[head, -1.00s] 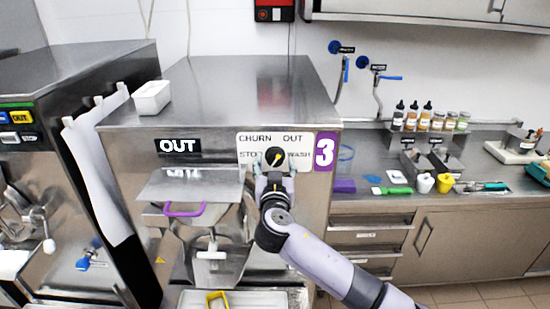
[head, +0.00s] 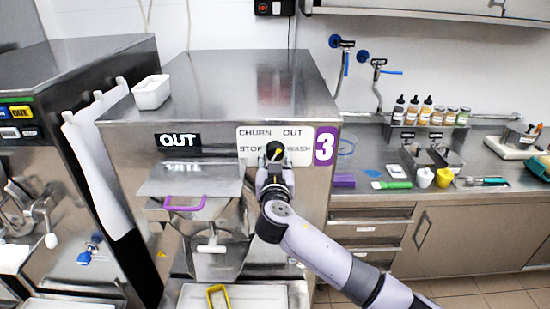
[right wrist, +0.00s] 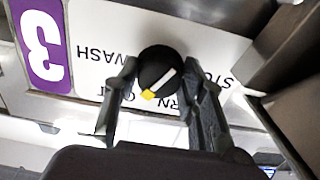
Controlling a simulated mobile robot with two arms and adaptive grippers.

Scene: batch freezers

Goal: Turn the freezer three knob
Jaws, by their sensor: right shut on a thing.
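Freezer three (head: 310,90) is the steel machine with a purple 3 label (head: 325,146) on its front. Its round black knob (head: 275,149) sits on the white panel (head: 298,133) marked CHURN, OUT, STOP and WASH. In the right wrist view the knob (right wrist: 160,68) has a white pointer line with a yellow tip. The picture is upside down there; the tip points down-left, toward the OUT side. My right gripper (right wrist: 160,88) is shut on the knob, one finger on each side. In the head view the gripper (head: 275,165) partly covers the knob. My left gripper is not in view.
A white tub (head: 151,92) stands on the freezer's top. A purple handle (head: 185,204) and a spout area lie left of my right arm. Another machine (head: 80,75) stands at the left. The counter (head: 362,160) at the right holds bottles, cups and tools.

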